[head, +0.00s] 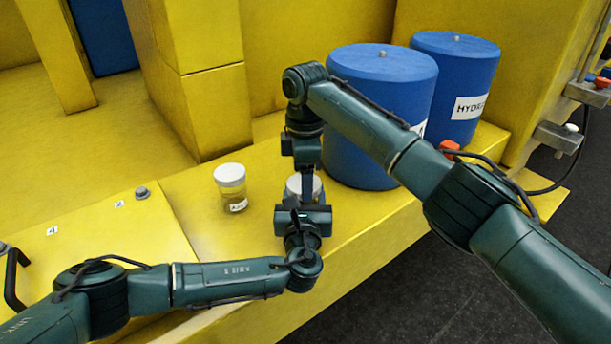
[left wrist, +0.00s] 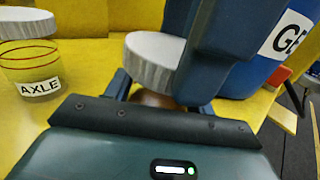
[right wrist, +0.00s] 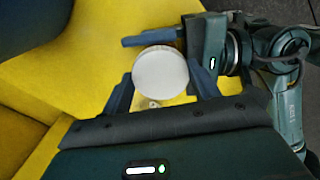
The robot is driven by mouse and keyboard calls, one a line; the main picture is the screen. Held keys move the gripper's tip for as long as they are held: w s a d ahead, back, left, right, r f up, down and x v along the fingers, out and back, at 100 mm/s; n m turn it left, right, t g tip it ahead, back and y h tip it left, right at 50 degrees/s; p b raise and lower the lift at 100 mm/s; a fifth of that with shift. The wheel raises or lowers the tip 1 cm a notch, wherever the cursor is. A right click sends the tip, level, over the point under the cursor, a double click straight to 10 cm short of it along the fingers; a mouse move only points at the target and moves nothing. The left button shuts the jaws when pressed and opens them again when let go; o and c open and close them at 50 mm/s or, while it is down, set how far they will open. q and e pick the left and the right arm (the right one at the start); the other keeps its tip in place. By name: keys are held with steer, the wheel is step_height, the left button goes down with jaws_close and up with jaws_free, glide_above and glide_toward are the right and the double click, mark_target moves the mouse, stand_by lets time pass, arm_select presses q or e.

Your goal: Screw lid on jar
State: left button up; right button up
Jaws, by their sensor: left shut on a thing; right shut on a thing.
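A jar (head: 291,190) stands on the yellow bench between my two grippers, mostly hidden by them. Its white lid (right wrist: 160,73) shows as a round disc in the right wrist view, and its ribbed side shows in the left wrist view (left wrist: 152,62). My right gripper (right wrist: 163,85) comes from above and is shut on the lid. My left gripper (left wrist: 158,97) comes in low from the front and is shut on the jar, below the lid. The lid is over the jar's mouth; I cannot tell how tightly it sits.
A second jar (head: 232,196) with a white lid and an AXLE label stands to the left. Two large blue drums, a near one (head: 372,100) and a far one (head: 470,75), stand behind on the right. The bench's front edge is close. The bench between the AXLE jar and yellow pillar is clear.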

steer(key=shift+d+f, duration=0.15)
steer(key=shift+f, duration=0.85)
stand_by(0.5)
steer(key=o, duration=0.6)
steer(key=shift+o, duration=1.3)
steer(key=n, duration=0.1)
steer(key=r+n, duration=0.1)
steer(key=n, duration=0.1)
steer(key=shift+r+n, duration=0.3)
steer(key=r+n, duration=0.1)
steer(key=n, duration=0.2)
steer(key=r+n, duration=0.2)
steer(key=n, duration=0.2)
steer(key=r+n, duration=0.2)
steer(key=n, duration=0.1)
steer(key=shift+a+n, duration=0.3)
step_height(320, 180, up, 2)
steer(key=n, duration=0.5)
steer(key=shift+r+n, duration=0.15)
steer(key=shift+n, duration=0.25)
